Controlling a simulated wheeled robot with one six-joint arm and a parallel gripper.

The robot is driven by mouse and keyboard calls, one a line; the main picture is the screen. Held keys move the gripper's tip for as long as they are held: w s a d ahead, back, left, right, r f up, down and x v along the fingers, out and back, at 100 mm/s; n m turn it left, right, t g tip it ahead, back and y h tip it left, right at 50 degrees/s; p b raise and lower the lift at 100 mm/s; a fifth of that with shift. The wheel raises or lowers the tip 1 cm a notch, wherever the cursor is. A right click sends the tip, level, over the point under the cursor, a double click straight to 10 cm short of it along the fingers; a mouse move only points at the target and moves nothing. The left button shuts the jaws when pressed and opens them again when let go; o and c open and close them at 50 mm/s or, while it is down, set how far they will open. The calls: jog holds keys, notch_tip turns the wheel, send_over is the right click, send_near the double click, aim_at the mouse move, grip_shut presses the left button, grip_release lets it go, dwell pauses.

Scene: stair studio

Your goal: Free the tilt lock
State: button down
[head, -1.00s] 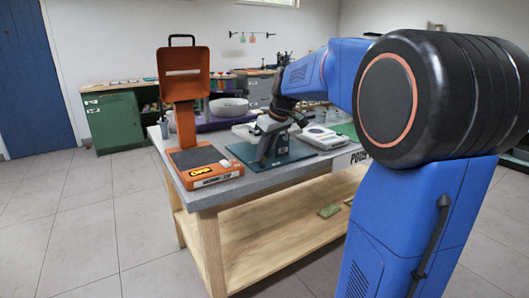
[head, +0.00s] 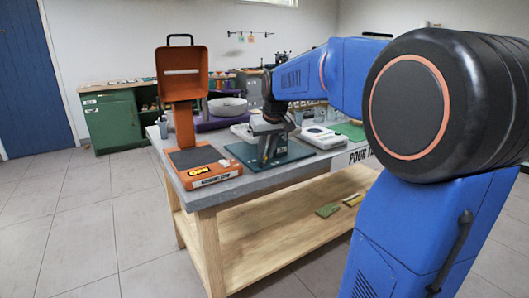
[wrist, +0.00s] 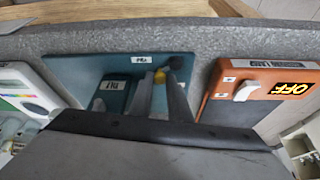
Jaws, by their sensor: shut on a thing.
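A teal device base (head: 290,154) lies on the grey bench top, and it also shows in the wrist view (wrist: 92,68). In the wrist view, a block labelled TILT (wrist: 111,87) sits on it, and a second small white label (wrist: 141,59) is behind. My gripper (wrist: 161,82) is over the base, its two fingers close together around a small yellow part (wrist: 160,76). A dark round knob (wrist: 176,62) is just beyond the right fingertip. In the head view my gripper (head: 267,156) points down at the base; the grasped part is hidden there.
An orange device (head: 205,167) with an upright panel and an OFF display stands close left of the base; its white switch shows in the wrist view (wrist: 246,90). A white device (head: 322,137) stands to the right. Small items (head: 328,210) lie on the lower shelf.

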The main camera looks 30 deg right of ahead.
jog(key=shift+s+m+g+h, duration=0.2)
jog(key=shift+m+h, duration=0.15)
jog(key=shift+m, duration=0.6)
jog(key=shift+s+m+g+h, duration=0.1)
jog(key=shift+s+m+h, duration=0.2)
jog(key=shift+m, duration=0.65)
jog(key=shift+w, duration=0.1)
jog(key=c, duration=1.7)
grip_release()
jog(key=shift+o, duration=0.2)
jog(key=shift+r, duration=0.1)
jog(key=v, duration=1.7)
jog(key=shift+a, duration=0.2)
